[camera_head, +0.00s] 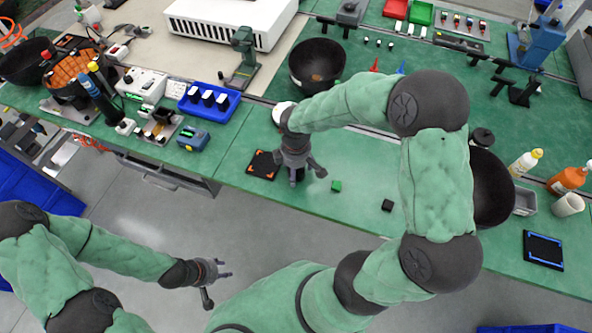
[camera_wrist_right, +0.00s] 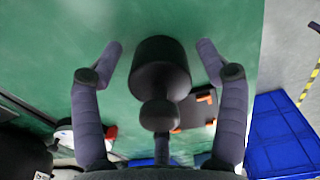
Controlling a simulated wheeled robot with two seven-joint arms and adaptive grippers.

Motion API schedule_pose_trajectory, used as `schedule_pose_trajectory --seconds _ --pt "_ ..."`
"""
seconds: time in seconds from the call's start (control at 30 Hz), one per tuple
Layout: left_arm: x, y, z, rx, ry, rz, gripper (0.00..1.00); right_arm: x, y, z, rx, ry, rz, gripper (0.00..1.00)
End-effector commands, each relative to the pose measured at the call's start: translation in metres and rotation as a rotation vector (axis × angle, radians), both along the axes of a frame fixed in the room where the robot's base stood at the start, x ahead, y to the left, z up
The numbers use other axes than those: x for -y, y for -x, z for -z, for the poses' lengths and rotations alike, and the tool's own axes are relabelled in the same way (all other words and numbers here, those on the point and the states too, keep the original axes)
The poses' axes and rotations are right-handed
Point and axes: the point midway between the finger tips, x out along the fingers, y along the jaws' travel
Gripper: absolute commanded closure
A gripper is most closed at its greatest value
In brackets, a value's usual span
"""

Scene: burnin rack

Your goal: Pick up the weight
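The weight (camera_wrist_right: 160,68) is a dark cylinder with a rounded knob, seen in the right wrist view between my right gripper's spread fingers. The fingers are apart from it on both sides. My right gripper (camera_head: 297,172) is open over the green table, just right of a black pad with orange corners (camera_head: 263,164). In the head view, I cannot make out the weight; the gripper seems to cover it. My left gripper (camera_head: 218,281) is open and empty, low over the floor in front of the table.
A small green cube (camera_head: 336,186) and a black cube (camera_head: 388,205) lie right of the right gripper. A black bowl (camera_head: 317,65) stands behind it. A blue tray (camera_head: 208,101) is at the left. A blue-cornered pad (camera_head: 543,250) lies at the right.

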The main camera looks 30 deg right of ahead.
Motion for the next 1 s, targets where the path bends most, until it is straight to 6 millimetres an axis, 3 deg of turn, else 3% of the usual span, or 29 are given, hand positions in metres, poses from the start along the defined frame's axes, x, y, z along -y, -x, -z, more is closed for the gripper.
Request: schedule_pose_trajectory --seconds 0.03,0.2,0.23,0.63,0.8,1.0 --pt "0.000 0.000 0.000 0.000 0.000 0.000 0.61 0.000 0.000 0.000 0.000 0.000 0.000 0.49" --pt "0.000 0.000 0.000 0.000 0.000 0.000 0.61 0.000 0.000 0.000 0.000 0.000 0.000 0.97" --pt "0.000 0.000 0.000 0.000 0.000 0.000 0.61 0.000 0.000 0.000 0.000 0.000 0.000 1.00" --pt "0.000 0.000 -0.006 0.000 0.000 0.000 0.61 0.000 -0.001 -0.012 0.004 0.000 0.000 1.00" --pt "0.000 0.000 -0.020 0.000 0.000 0.000 0.61 0.000 0.000 -0.041 0.006 0.000 0.001 1.00" --pt "0.000 0.000 -0.034 0.000 0.000 0.000 0.61 -0.006 0.032 -0.078 0.009 0.001 -0.001 1.00"
